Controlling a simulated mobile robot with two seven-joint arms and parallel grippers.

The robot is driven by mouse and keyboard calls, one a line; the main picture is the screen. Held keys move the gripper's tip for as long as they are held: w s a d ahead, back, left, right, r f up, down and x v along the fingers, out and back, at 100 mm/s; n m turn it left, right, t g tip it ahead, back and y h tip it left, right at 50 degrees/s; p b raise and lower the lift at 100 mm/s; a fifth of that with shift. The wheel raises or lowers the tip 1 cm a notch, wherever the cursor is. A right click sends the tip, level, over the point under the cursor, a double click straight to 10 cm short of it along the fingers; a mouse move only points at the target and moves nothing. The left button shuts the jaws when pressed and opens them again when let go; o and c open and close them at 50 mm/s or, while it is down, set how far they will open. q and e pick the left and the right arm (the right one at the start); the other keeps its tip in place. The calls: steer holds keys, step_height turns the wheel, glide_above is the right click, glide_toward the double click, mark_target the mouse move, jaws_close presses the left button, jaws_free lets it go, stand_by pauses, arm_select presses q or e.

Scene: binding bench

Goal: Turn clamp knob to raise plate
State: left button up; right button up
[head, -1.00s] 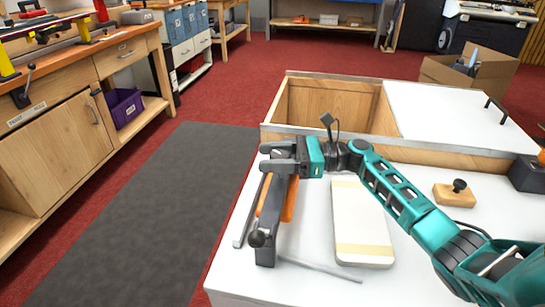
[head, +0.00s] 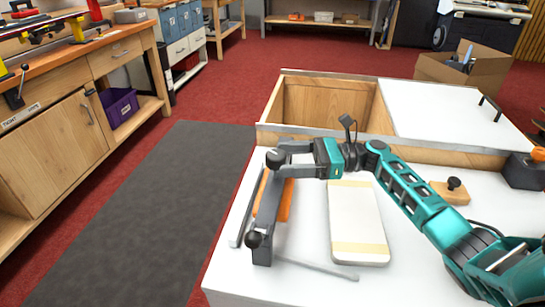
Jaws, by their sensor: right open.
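On the white bench top stands a dark grey clamp bar (head: 265,220) with an orange piece (head: 285,200) alongside it. A round black knob (head: 253,240) sits at its near end, and a second black knob (head: 275,158) shows at its far end. My right gripper (head: 279,156), on the teal arm, is open at the far knob, its fingers reaching left. I cannot tell whether they touch the knob. I cannot pick out the clamp's plate for certain. My left gripper is out of view.
A pale rounded board (head: 354,215) with cream bands lies right of the clamp. A thin metal rod (head: 318,269) lies in front. A wooden block with a black knob (head: 451,192) is further right. An open wooden bin (head: 326,104) lies behind.

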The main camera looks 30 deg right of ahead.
steer(key=v, duration=0.7)
steer(key=shift+d, duration=0.3)
steer(key=shift+s, duration=0.1)
